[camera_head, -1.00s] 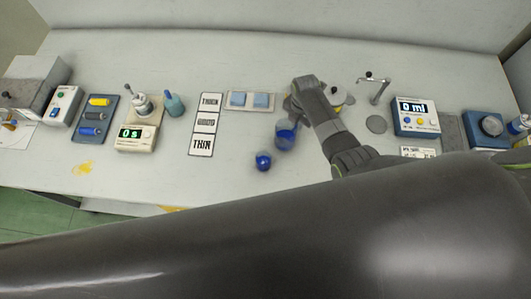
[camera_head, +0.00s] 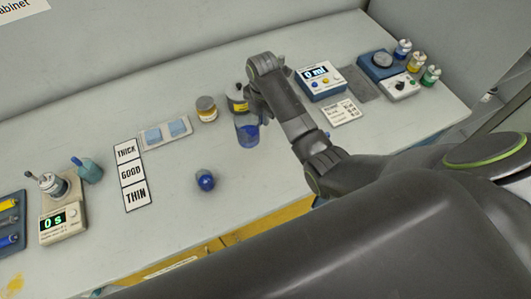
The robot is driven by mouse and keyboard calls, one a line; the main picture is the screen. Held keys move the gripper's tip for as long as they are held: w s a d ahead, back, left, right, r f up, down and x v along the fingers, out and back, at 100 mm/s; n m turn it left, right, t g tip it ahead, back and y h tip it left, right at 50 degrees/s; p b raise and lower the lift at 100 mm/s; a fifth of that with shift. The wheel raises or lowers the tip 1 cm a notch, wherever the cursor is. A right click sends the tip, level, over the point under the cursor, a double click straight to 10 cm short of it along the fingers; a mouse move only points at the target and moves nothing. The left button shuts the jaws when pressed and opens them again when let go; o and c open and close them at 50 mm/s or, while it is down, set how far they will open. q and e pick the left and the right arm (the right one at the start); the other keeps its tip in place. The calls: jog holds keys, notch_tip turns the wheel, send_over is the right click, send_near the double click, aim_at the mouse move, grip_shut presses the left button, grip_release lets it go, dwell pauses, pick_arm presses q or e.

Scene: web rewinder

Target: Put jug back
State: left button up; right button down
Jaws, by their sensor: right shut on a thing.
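The clear jug (camera_head: 247,133) with blue liquid in its lower part is right of the middle of the head view, near the back half of the bench. My right gripper (camera_head: 252,108) is at the jug's upper part and shut on it; the wrist hides the grip and some of the rim. The jug looks upright; I cannot tell if its base touches the bench. A small cup with blue contents (camera_head: 205,181) stands in front and to the left of it. My left gripper is out of view.
An amber jar (camera_head: 207,109) and a yellow-labelled container (camera_head: 237,103) stand behind the jug. A "0 ml" device (camera_head: 320,82) is to the right. THICK/GOOD/THIN cards (camera_head: 131,174) and a tray with blue pads (camera_head: 165,133) lie left. The bench (camera_head: 270,190) around the cup is clear.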

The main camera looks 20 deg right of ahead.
jog(key=shift+d+f+p, duration=0.15)
jog(key=shift+f+p, duration=0.35)
jog(key=shift+f, duration=4.4)
jog(key=shift+f, duration=0.1)
jog(key=c, duration=1.5)
grip_release()
